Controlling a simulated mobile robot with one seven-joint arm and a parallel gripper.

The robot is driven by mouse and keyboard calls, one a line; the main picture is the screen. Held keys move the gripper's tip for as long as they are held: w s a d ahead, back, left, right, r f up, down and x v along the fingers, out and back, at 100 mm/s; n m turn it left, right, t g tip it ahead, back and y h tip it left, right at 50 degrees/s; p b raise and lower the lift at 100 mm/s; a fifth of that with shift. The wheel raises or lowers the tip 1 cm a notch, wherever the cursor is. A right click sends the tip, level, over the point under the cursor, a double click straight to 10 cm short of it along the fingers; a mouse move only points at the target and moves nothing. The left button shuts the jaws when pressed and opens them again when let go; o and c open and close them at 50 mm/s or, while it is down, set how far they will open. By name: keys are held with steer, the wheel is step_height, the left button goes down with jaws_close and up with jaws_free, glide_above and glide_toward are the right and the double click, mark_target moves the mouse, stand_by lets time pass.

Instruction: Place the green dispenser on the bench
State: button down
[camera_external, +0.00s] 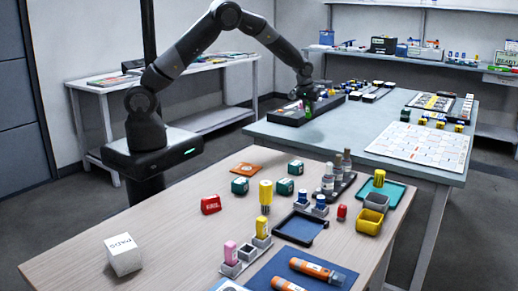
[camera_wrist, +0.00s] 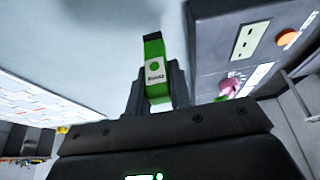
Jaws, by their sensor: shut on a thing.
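My gripper (camera_external: 307,98) is at the left part of the grey bench (camera_external: 345,133), at the end of my outstretched arm. In the wrist view my gripper (camera_wrist: 158,88) is shut on the green dispenser (camera_wrist: 154,52), which has a white label and a dark end. The dispenser sticks out beyond the fingers. In the external view it is a small green patch (camera_external: 308,112) just under my gripper, beside a long dark panel. I cannot tell whether it touches the bench.
The dark panel (camera_wrist: 213,35) with an orange button and pink knob lies close to the right of my gripper in the wrist view. A white printed sheet (camera_external: 418,145) covers the bench's right side. A wooden table (camera_external: 165,235) with bottles and trays stands in front.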

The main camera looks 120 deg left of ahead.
mark_target(307, 106)
steer(key=shift+s+a+f, duration=0.15)
steer(key=shift+a+f, duration=0.2)
steer(key=shift+f, duration=1.85)
steer(key=c, duration=1.3)
jaws_free()
steer(key=shift+f, duration=0.15)
steer(key=v, duration=1.2)
steer(key=shift+d, duration=0.1)
